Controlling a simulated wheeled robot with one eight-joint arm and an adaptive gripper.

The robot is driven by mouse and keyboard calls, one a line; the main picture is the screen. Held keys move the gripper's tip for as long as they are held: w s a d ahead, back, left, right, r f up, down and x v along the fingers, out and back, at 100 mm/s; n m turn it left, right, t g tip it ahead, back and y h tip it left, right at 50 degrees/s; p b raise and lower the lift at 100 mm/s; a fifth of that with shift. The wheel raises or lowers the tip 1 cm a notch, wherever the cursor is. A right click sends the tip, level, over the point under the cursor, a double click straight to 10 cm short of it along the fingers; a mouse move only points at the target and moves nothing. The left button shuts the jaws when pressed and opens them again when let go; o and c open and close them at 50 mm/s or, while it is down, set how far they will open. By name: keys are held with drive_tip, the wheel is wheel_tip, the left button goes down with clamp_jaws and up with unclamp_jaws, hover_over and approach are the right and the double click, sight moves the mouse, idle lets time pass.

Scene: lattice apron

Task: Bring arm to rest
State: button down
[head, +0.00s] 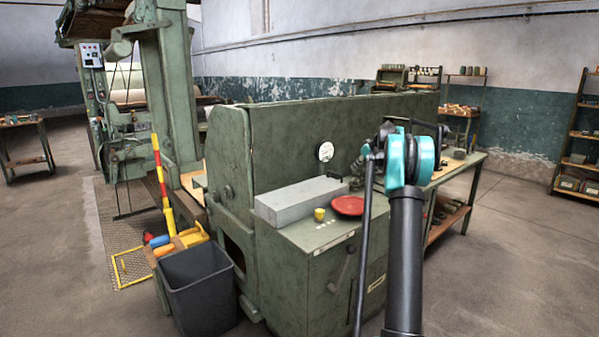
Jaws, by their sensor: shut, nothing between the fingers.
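My arm rises from the bottom edge in the head view, right of centre, as a dark tube topped by a teal and black joint. A thin black bar of it runs down on the left of the tube. My gripper's fingers cannot be made out in this view. The arm stands in front of the green machine (290,140) and hides part of its right end and of the bench behind. I cannot tell how far the arm is from them.
A workbench (450,180) stands behind my arm. The floor at right is clear.

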drive_tip(key=s+a+f+m+g+h, duration=0.15)
drive_tip(key=s+a, duration=0.35)
drive_tip(key=s, duration=0.5)
drive_tip(key=s+a+f+m, duration=0.1)
drive_tip(key=s+a+f, duration=0.1)
drive_tip(key=s+a, duration=0.5)
drive_tip(key=s+a+f+m+g, duration=0.1)
drive_tip(key=s+a, duration=0.1)
drive_tip(key=s, duration=1)
drive_tip(key=s+a+f+m+h, duration=0.1)
drive_tip(key=s+f, duration=0.4)
drive_tip(key=s, duration=0.6)
drive_tip(key=s+a+f+m, duration=0.1)
drive_tip(key=s+f, duration=0.4)
drive_tip(key=s, duration=0.7)
drive_tip(key=s+a+f+m+h, duration=0.1)
drive_tip(key=s+f, duration=0.4)
drive_tip(key=s, duration=0.6)
drive_tip(key=shift+s+a+f+g+h, duration=0.25)
drive_tip(key=shift+a+g+h, duration=0.1)
drive_tip(key=shift+a+g, duration=0.15)
drive_tip(key=shift+d, duration=0.1)
